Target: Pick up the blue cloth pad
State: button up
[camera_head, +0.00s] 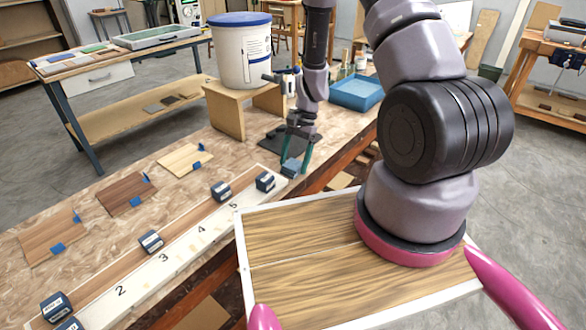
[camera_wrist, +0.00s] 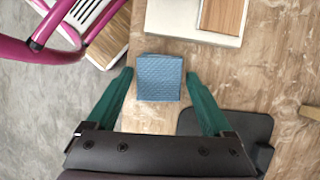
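The blue cloth pad (camera_wrist: 160,77) is a small textured square block in the wrist view, near the bench edge. In the head view it shows low at the bench's front edge (camera_head: 291,168), partly hidden by my gripper. My gripper (camera_wrist: 159,76) has green fingers, one on each side of the pad, with a narrow gap to it on both sides. In the head view my gripper (camera_head: 296,160) points down over the pad. The fingers are open and hold nothing. Whether the fingertips reach the bench cannot be told.
A dark flat mat (camera_wrist: 240,132) lies beside the right finger. A white numbered board (camera_head: 165,265) with small dark blocks lies along the bench. A wooden stand (camera_head: 228,112) carries a white bucket (camera_head: 241,60). A blue tray (camera_head: 357,92) sits behind.

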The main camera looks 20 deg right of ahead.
aim_at(294, 163)
jog(key=c, duration=0.9)
notch_tip(294, 163, up, 10)
